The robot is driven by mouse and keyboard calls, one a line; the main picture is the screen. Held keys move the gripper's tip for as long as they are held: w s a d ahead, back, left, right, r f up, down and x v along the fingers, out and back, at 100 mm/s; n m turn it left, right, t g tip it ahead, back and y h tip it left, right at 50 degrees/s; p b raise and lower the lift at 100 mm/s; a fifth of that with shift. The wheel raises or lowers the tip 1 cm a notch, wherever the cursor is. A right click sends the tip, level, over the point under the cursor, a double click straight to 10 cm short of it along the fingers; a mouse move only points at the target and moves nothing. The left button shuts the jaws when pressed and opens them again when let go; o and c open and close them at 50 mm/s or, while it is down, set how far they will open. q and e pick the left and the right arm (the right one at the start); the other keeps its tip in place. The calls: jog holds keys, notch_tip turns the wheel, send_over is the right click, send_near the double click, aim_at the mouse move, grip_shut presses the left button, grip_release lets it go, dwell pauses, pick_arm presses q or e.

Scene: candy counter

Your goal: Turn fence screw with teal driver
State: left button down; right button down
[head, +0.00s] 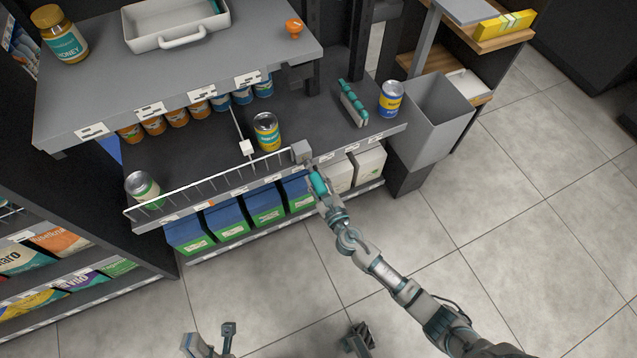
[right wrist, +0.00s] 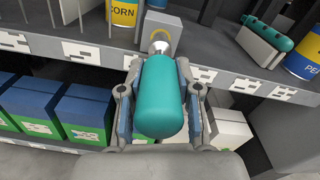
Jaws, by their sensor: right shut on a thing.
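The teal driver (head: 318,182) is held in my right gripper (head: 316,184) at the front edge of the lower shelf. In the right wrist view the driver's thick handle (right wrist: 162,95) lies between both fingers, its metal collar pointing at a grey bracket (right wrist: 164,22). The bracket (head: 301,152) sits at the right end of the wire fence (head: 215,185). The screw itself is hidden, so I cannot tell whether the driver tip touches it. My left gripper (head: 209,339) is low at the bottom edge, fingers apart and empty, away from the shelf.
A yellow-labelled can (head: 267,132) stands behind the fence, and another can (head: 142,188) at its left end. A teal-topped grey block (head: 352,104) and a can (head: 390,98) are to the right. Blue-green boxes (head: 226,220) fill the shelf below. The floor in front is clear.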

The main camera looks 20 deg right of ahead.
jog(key=shift+d+r+n, duration=0.1)
jog(key=shift+n, duration=0.9)
jog(key=n, duration=0.3)
jog(key=shift+n, duration=0.4)
jog(key=n, duration=0.5)
jog(key=shift+d+r+n, duration=0.1)
jog(key=shift+r+n, duration=0.05)
jog(key=shift+n, duration=0.15)
